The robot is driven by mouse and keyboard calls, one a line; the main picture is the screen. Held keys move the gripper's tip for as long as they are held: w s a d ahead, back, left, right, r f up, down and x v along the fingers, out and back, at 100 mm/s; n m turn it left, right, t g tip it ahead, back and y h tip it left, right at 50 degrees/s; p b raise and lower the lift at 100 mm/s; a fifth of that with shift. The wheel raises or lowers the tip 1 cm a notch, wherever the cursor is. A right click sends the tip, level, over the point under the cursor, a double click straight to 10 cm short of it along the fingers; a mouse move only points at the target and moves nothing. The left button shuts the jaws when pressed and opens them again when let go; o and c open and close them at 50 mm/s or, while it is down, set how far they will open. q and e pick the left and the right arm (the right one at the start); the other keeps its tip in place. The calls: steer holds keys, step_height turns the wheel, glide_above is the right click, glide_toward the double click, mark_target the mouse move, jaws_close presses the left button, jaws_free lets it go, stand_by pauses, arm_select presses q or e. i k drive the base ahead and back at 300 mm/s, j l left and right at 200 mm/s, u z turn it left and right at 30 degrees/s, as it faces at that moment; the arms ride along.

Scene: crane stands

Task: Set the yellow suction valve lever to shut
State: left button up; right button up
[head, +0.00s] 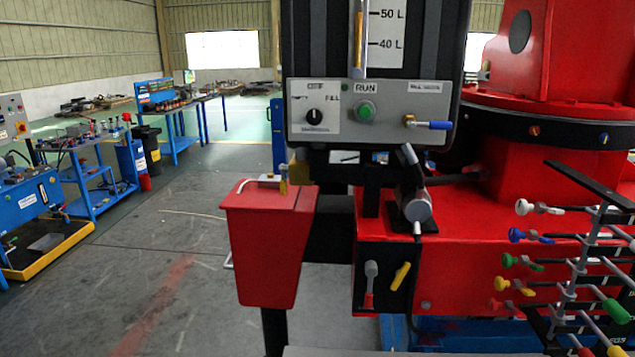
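The yellow lever (400,276) sits on a black panel (385,251) on the front of the red crane base, low and right of the middle. It is tilted, with its upper end leaning to the right. Its markings are too small to read. Beside it on the left, on the same panel, is an upright lever (370,284) with a grey knob and a red lower part. Nothing touches the yellow lever. Neither of my grippers shows in the head view.
A control box (375,110) with a green RUN button and a blue-handled valve hangs above. A red bin (268,250) stands left of the panel. A rack of colored-knob levers (575,270) juts in at right. Open floor (150,260) lies left.

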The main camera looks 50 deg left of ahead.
mark_target(283, 181)
steer(key=u, duration=1.9)
steer(key=j, duration=0.3)
steer(key=i+j+z, duration=0.1)
steer(key=j, duration=0.25)
